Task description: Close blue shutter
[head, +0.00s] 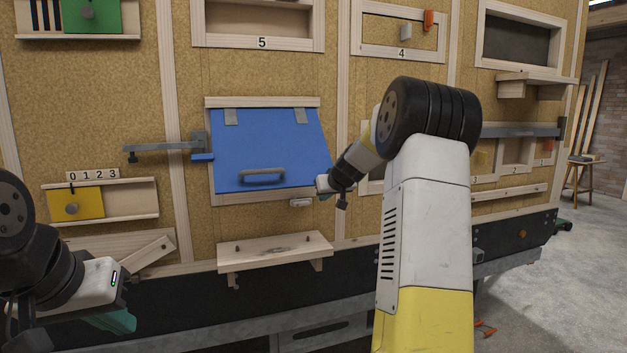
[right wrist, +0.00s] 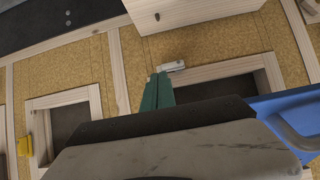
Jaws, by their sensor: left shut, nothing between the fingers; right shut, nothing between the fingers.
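The blue shutter (head: 265,150) hangs from two grey hinges at its top edge, with a grey handle (head: 263,176) near its bottom. Its lower edge stands out from the wall, so it is partly open. The right wrist view shows the blue shutter (right wrist: 288,112) at the right and the dark framed opening (right wrist: 248,86) behind it. My right gripper (head: 324,185) is at the shutter's lower right corner in the head view; its teal fingers (right wrist: 157,91) are shut and empty, close to a small pale block (right wrist: 172,67). My left gripper (head: 118,319) is shut and empty at the lower left, away from the shutter.
A grey metal bar (head: 160,148) sticks out left of the shutter. A wooden shelf (head: 275,254) projects below it. A yellow slider (head: 76,203) sits at the left. Free floor is at the right.

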